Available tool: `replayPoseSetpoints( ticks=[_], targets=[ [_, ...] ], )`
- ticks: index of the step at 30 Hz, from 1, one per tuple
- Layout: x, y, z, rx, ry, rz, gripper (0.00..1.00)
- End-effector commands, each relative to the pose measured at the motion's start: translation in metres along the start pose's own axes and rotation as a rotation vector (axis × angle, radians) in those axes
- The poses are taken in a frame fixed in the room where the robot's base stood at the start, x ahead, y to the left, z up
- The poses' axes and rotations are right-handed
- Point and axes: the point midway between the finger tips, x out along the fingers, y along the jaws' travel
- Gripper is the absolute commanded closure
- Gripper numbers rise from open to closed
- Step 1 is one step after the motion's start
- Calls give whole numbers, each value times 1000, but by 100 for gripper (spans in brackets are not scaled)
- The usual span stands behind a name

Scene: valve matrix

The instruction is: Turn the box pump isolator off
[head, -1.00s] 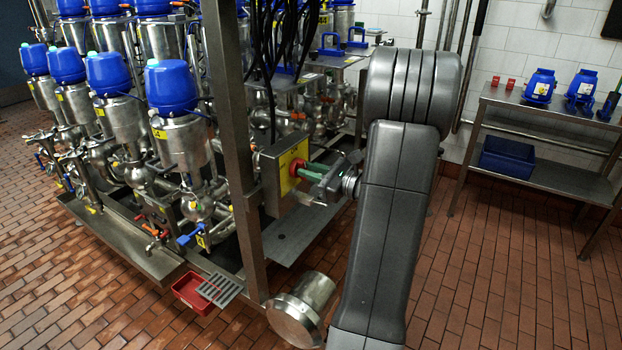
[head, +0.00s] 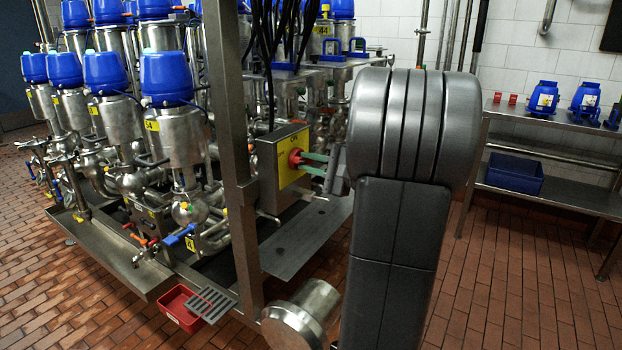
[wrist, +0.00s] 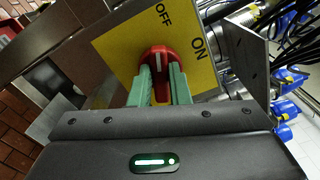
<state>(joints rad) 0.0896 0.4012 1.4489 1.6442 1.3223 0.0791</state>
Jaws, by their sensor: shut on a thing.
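The isolator is a steel box (head: 268,165) with a yellow plate (head: 289,141) and a red knob (head: 296,158), left of my arm in the head view. The wrist view shows the yellow plate (wrist: 118,55) tilted, with OFF near the top and ON to its right. My gripper (head: 313,162) has green fingers, which are shut on the red knob (wrist: 157,58), one on each side. In the wrist view, the gripper (wrist: 160,84) faces the plate, and the white mark on the knob points up the picture, roughly toward OFF.
A steel post (head: 232,150) stands just left of the box. Blue-topped valves (head: 167,85) with pipes fill the left. A red tray (head: 180,308) lies on the floor. A steel bench (head: 560,190) with blue parts stands right. Open tiled floor lies between my arm and the bench.

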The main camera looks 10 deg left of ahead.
Motion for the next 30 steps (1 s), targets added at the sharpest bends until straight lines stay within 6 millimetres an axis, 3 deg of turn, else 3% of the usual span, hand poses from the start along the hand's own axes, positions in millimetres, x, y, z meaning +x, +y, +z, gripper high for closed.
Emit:
replayPoseSetpoints(
  ticks=[1, 15, 30],
  targets=[
    [0, 7, -2, -42, -1, 0, 100],
    [0, 5, -1, -328, -1, 1, 100],
    [0, 3, 0, -384, -1, 3, 100]
  ],
)
